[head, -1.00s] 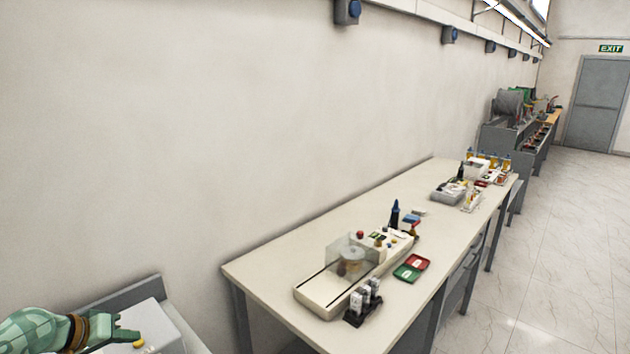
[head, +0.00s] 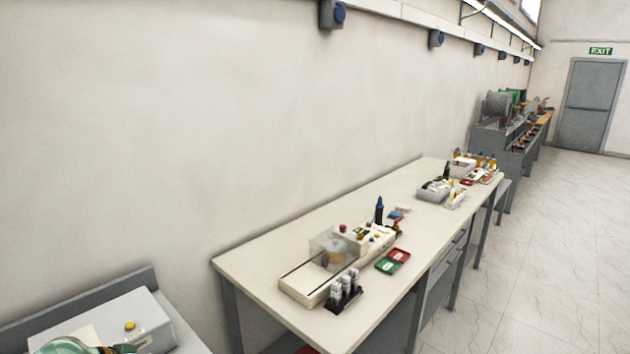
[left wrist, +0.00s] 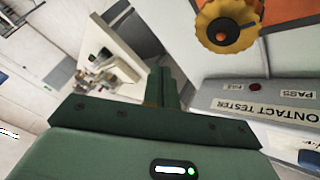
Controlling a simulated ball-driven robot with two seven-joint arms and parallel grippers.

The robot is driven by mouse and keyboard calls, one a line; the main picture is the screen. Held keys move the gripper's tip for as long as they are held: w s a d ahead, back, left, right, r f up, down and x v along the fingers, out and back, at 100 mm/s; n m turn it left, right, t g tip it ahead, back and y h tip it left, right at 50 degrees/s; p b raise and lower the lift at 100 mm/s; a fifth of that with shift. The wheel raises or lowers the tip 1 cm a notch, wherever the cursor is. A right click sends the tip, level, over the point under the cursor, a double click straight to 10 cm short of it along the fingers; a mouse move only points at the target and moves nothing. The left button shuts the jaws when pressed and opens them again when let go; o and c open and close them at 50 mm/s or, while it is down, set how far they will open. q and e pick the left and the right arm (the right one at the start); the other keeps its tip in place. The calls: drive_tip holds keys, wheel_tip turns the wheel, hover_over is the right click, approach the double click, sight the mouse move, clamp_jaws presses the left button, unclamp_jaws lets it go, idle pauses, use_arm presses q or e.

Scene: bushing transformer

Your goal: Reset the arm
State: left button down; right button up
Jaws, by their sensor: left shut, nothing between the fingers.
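My left gripper (head: 122,348) is at the bottom left of the head view, partly cut off by the frame edge. It is in front of a light grey box (head: 152,318) with a yellow knob (head: 130,326). In the left wrist view my left gripper's fingers (left wrist: 166,86) are together with nothing between them. The knob (left wrist: 228,28) is up and to the right of them, apart from them. The box there is labelled contact tester (left wrist: 262,106). My right gripper is not in view.
A long workbench (head: 262,262) runs along the wall to the right, with a white device (head: 310,287), red and green trays (head: 393,261) and several small items on it. The tiled floor (head: 540,240) to its right is clear. A grey door (head: 590,105) is at the back.

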use_arm(q)
drive_tip(key=s+d+f+m, duration=0.3)
drive_tip(key=s+d+m, duration=0.15)
drive_tip(key=d, duration=0.35)
drive_tip(key=s+d+f+m, duration=0.2)
drive_tip(key=s+d+m, duration=0.1)
drive_tip(key=s+d, duration=0.4)
drive_tip(key=s+a+r+y, duration=0.7)
drive_tip(key=s+a+y, duration=0.1)
drive_tip(key=s+y, duration=0.25)
drive_tip(key=s+d+f+g+h+b, duration=0.1)
drive_tip(key=s+d+f+h+b, duration=0.15)
drive_tip(key=f, duration=1.35)
drive_tip(key=s+d+f+g+h+b, duration=0.1)
drive_tip(key=d+f+g+b, duration=0.15)
drive_tip(key=f, duration=1.35)
drive_tip(key=s+f+n+g+h+b, duration=0.2)
drive_tip(key=s+f+b, duration=0.4)
drive_tip(key=s+f, duration=1.4)
drive_tip(key=shift+s+a+f+n, duration=0.25)
drive_tip(key=shift+f+n, duration=0.25)
drive_tip(key=shift+n, duration=0.25)
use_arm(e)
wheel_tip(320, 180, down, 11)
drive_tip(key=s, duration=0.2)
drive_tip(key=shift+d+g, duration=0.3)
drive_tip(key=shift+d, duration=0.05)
